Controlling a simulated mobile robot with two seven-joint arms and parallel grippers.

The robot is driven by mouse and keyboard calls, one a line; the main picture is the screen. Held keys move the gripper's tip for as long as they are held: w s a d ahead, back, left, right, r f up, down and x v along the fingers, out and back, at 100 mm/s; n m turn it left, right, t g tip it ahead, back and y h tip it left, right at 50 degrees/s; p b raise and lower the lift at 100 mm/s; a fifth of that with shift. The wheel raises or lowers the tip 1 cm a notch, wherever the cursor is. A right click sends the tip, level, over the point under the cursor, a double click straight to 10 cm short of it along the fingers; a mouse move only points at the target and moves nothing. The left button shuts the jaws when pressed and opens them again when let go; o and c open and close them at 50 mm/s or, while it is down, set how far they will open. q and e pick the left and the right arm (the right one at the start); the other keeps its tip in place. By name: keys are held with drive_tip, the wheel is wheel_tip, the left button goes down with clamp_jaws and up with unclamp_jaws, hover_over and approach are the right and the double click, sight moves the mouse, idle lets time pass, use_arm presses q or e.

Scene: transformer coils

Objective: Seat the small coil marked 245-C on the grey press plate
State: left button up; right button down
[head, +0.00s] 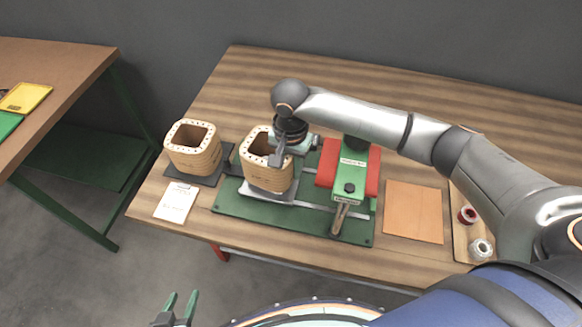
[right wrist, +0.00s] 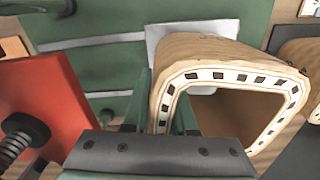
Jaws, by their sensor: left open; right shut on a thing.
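A tan, square-sided hollow coil (head: 268,177) with a dotted white rim is at the grey press plate (head: 283,197). My right gripper (head: 277,151) is shut on the coil's wall from above. In the right wrist view the coil (right wrist: 180,60) shows between and beyond the green-padded fingers (right wrist: 165,110), with the light grey plate (right wrist: 195,29) behind it. I cannot tell whether its underside touches the plate. A second similar coil (head: 195,158) stands on a dark mat (head: 213,178) to the left. No 245-C marking is legible. My left gripper (head: 178,307) is open and empty, off the table's front.
A green-and-red press (head: 351,178) stands just right of the held coil on a green base (head: 233,203). A white sheet (head: 176,201) lies front left. A brown sheet (head: 414,212) and spools (head: 481,249) lie right. The table's back is clear.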

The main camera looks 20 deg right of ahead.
drive_tip(key=shift+f, duration=0.2)
drive_tip(key=shift+f, duration=0.35)
drive_tip(key=shift+s+f, duration=0.2)
idle(0.4)
drive_tip(key=shift+r, duration=0.35)
drive_tip(key=shift+r, duration=0.3)
drive_tip(key=shift+w+r, duration=0.2)
drive_tip(key=shift+w, duration=0.05)
idle(0.5)
drive_tip(key=shift+f, duration=0.25)
